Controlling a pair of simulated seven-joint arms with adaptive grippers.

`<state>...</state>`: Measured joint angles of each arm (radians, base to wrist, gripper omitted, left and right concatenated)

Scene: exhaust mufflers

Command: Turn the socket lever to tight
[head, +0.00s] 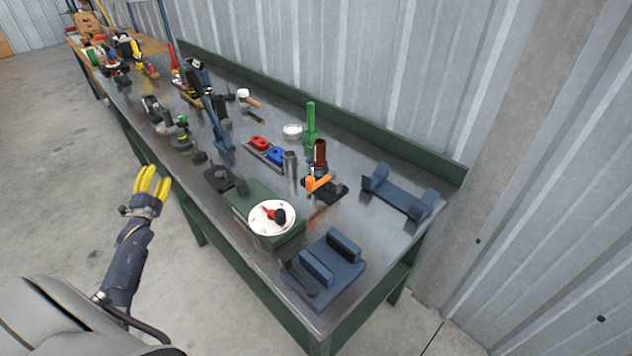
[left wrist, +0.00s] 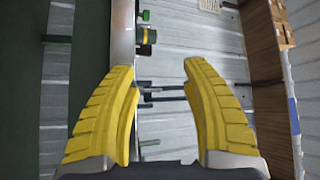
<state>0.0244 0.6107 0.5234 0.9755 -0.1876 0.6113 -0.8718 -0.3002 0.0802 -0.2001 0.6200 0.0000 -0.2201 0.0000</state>
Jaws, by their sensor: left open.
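A white round dial (head: 262,224) sits on a green box (head: 250,201) near the front edge of the workbench. A lever with a red arm and a black knob (head: 277,215) lies across the dial. The markings on the dial are too small to read. My left gripper (head: 153,182) has yellow fingers and is off the bench's front edge, to the left of the dial and apart from it. Its fingers are open and empty in the left wrist view (left wrist: 158,75). The dial does not show clearly in that view. My right gripper is not in view.
The metal workbench (head: 350,215) has a raised green back edge. A blue slotted block (head: 325,265) stands right of the dial, and a blue bracket (head: 398,192) lies behind it. Red and blue pieces (head: 267,150), a green post (head: 311,125) and an orange-handled item (head: 318,183) stand behind the dial.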

